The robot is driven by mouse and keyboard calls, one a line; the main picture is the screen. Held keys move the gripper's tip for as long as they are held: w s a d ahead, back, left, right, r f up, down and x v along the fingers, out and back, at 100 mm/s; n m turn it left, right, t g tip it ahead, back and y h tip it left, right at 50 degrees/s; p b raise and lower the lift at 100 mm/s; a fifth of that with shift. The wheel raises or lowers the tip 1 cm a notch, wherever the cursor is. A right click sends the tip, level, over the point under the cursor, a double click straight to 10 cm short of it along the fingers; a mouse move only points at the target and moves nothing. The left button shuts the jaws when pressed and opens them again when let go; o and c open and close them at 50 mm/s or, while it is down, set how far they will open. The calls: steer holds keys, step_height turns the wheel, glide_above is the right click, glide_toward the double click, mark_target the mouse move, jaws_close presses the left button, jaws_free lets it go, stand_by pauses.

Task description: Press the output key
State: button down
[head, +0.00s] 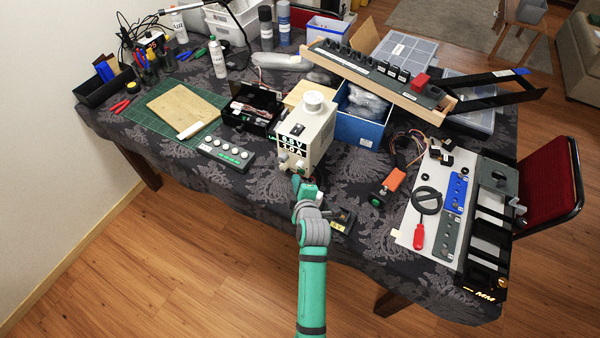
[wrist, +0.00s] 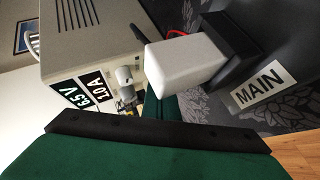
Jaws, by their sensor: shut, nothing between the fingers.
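The power supply (head: 306,135) is a beige box on the dark patterned cloth, its display reading about 6.5 V and 1.0 A. It also shows at the upper left of the wrist view (wrist: 85,35), with small knobs (wrist: 125,78) below the readout. I cannot make out which control is the output key; the lower front panel is partly hidden by my gripper. My gripper (head: 307,189) is shut and empty, close in front of the lower front panel. Its green fingers (wrist: 158,108) show in the wrist view; I cannot tell whether they touch the panel.
A white block on a black base (wrist: 240,45) with a MAIN label (wrist: 263,85) is close by on the right in the wrist view. A grey button panel (head: 226,152) lies to the left. An orange-handled device (head: 388,186) and a white board (head: 405,238) are right.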

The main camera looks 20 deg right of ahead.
steer(key=shift+s+a, duration=2)
steer(key=shift+a, duration=0.05)
